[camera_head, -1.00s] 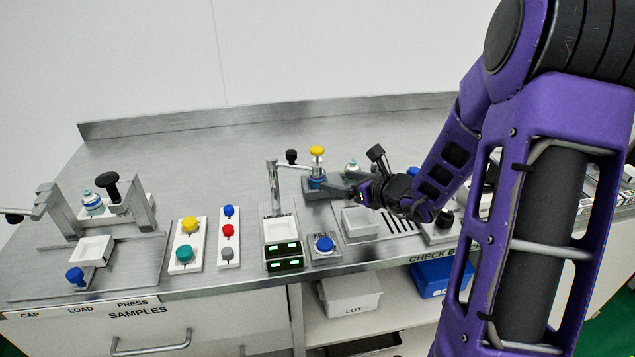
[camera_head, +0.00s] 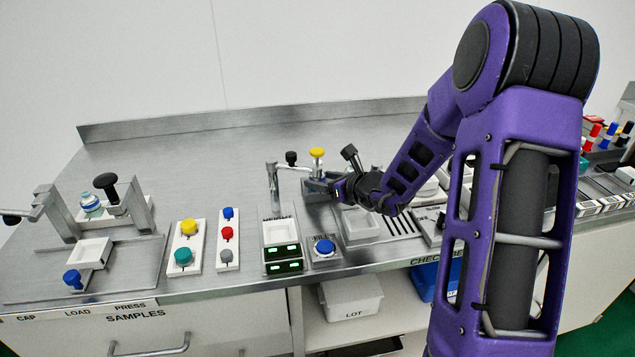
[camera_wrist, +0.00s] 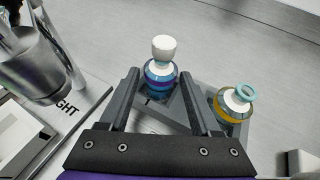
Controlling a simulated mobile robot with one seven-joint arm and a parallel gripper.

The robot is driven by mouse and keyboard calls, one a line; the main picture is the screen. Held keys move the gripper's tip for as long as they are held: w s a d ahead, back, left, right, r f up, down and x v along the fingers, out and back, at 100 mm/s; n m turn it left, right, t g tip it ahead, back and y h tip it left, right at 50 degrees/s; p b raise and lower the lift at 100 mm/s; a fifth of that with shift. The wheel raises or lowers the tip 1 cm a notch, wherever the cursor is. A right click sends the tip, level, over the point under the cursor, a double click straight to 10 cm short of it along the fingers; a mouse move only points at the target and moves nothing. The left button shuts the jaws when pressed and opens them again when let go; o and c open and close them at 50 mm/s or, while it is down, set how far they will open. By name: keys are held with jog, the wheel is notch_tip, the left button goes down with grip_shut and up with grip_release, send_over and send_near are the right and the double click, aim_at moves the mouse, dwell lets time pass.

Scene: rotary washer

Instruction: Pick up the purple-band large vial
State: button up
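In the wrist view, the purple-band large vial (camera_wrist: 160,84) stands upright with a white top, in a dark grey holder. My gripper (camera_wrist: 158,76) is open, with one finger on each side of this vial as seen from the wrist; I cannot tell whether the vial is fully between the fingertips or just beyond them. A second vial with a yellow band and a teal ring top (camera_wrist: 230,105) stands to the right, outside the right finger. In the head view, my gripper (camera_head: 322,185) is beside the yellow-knobbed post, and it hides the vials.
A metal post with an arm (camera_head: 272,188) stands just left of my gripper; a metal cylinder (camera_wrist: 38,68) shows at left in the wrist view. A white tray (camera_head: 360,226) lies in front. A yellow knob (camera_head: 317,152) rises behind. The bench at the back is clear.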

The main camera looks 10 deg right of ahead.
grip_shut()
jog(key=shift+r, duration=0.15)
